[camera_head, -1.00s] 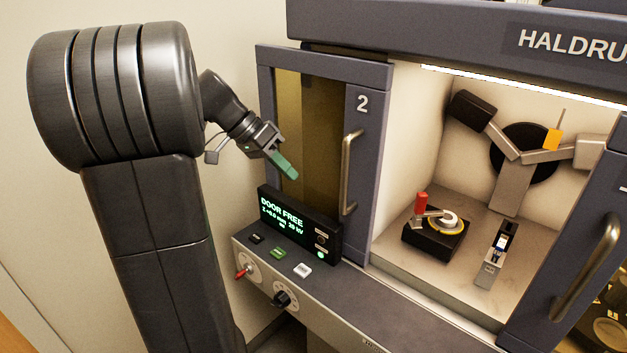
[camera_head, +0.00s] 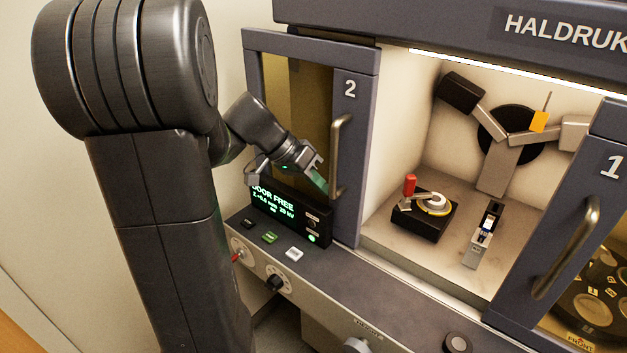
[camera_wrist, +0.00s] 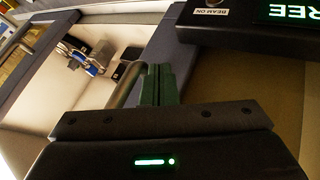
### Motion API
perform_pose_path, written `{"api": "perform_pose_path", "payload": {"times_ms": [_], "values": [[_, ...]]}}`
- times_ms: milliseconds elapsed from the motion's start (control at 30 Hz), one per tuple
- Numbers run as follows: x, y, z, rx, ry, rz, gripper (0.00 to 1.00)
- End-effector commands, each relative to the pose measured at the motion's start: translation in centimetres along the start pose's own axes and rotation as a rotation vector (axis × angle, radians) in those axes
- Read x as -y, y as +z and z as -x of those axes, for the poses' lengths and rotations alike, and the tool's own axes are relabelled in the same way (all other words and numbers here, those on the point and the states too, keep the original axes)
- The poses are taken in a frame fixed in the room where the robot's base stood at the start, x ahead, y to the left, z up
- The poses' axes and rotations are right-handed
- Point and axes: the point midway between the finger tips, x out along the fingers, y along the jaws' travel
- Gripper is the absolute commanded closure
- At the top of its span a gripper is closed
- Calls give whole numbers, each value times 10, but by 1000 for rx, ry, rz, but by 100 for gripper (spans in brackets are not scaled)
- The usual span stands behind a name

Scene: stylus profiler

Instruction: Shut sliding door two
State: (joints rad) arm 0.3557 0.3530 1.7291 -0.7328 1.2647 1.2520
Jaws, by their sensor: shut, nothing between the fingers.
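Sliding door two (camera_head: 353,165) is a dark blue-grey framed door with a tinted pane and a "2", at the left of the cabinet. It stands open, with the chamber uncovered to its right. Its upright metal handle (camera_head: 337,155) is on the right frame bar. My gripper (camera_head: 319,181) is shut and empty, its green fingertips just left of the handle's lower part. I cannot tell whether they touch it. In the wrist view the shut fingers (camera_wrist: 157,85) point towards the door frame (camera_wrist: 160,40), with the chamber to the left.
Door one (camera_head: 587,220) stands at the right with its own handle (camera_head: 567,247). A display reading "DOOR FREE" (camera_head: 290,213) sits on the console (camera_head: 350,285) just below my gripper. The chamber holds a black stage with a red-topped lever (camera_head: 422,215) and a small device (camera_head: 484,235).

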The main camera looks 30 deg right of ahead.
Motion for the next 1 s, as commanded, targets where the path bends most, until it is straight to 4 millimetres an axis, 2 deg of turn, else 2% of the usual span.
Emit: {"api": "perform_pose_path", "payload": {"times_ms": [300,467,667,1000], "values": [[-1,0,-1,0,0,0,100],[-13,1,-10,0,0,-4,100],[-52,3,-34,1,3,-8,100],[-140,4,-83,2,4,-9,100]]}}
